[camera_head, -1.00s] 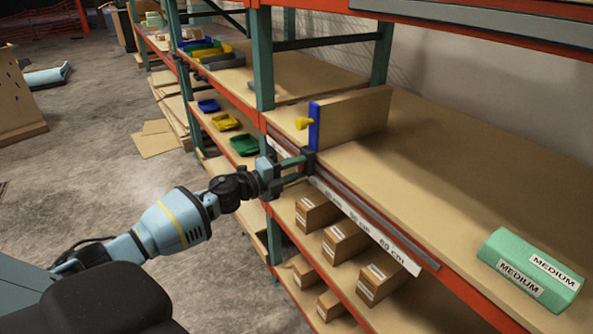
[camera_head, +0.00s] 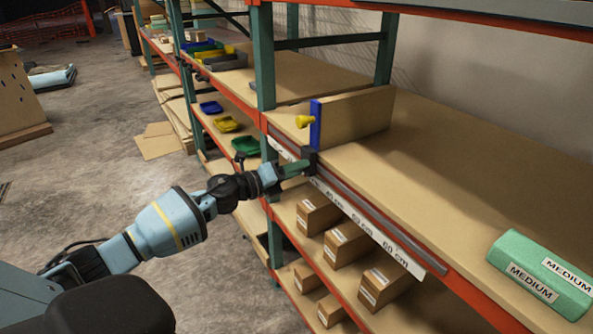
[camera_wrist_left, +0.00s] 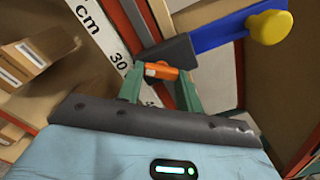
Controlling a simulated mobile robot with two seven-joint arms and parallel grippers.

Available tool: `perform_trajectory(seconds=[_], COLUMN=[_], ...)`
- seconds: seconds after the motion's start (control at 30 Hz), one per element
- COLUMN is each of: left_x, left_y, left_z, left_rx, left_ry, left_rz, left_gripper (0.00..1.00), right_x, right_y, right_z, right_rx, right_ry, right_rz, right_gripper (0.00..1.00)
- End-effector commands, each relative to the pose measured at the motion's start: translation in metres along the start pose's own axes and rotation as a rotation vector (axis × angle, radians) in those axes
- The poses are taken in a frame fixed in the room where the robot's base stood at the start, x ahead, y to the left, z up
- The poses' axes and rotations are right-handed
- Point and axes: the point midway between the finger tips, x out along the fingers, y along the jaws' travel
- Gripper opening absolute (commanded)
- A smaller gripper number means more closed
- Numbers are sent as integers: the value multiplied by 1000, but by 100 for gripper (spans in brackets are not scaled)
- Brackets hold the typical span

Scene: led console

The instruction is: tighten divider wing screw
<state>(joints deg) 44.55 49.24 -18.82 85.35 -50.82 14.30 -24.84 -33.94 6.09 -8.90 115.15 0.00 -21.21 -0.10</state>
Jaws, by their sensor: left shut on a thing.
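The wooden divider (camera_head: 355,118) stands upright on the shelf, with a blue front bracket (camera_head: 316,126) and a yellow knob (camera_head: 304,121). In the left wrist view the blue bracket (camera_wrist_left: 218,34) and yellow knob (camera_wrist_left: 270,27) are at upper right. A dark clamp block (camera_wrist_left: 166,50) sits below the bracket at the rail. An orange wing screw (camera_wrist_left: 160,71) shows under this block. My left gripper (camera_head: 301,168) is at the shelf's front edge, below the divider. In the wrist view its green fingers (camera_wrist_left: 160,78) are on either side of the orange screw, shut on it. My right gripper is not in view.
A grey rail and white centimetre scale (camera_head: 375,233) run along the shelf's front edge. A green box marked MEDIUM (camera_head: 540,272) lies at the shelf's right. Cardboard boxes (camera_head: 348,246) stand on the shelf below. The shelf right of the divider is otherwise clear.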

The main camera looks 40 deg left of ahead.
Motion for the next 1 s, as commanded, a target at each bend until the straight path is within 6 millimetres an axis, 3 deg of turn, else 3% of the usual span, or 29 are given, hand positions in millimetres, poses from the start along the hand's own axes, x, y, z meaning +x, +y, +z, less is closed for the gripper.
perform_trajectory(seconds=[0.37, 0.4, 0.53, 0.83, 1.0], left_x=[-2, -2, -1, -1, -12], left_y=[4, 4, 3, 1, 3], left_z=[-2, -2, -1, -1, -1], left_rx=[3, 3, 2, 2, 3], left_ry=[4, 4, 3, 1, 2], left_rz=[8, 8, 6, 3, 5], left_gripper=[13, 41, 58, 58, 58], right_x=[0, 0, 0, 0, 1], right_y=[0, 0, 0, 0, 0], right_z=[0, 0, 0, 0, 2], right_rx=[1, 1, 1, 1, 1], right_ry=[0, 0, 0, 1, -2], right_rz=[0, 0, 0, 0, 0], right_gripper=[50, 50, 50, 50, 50])
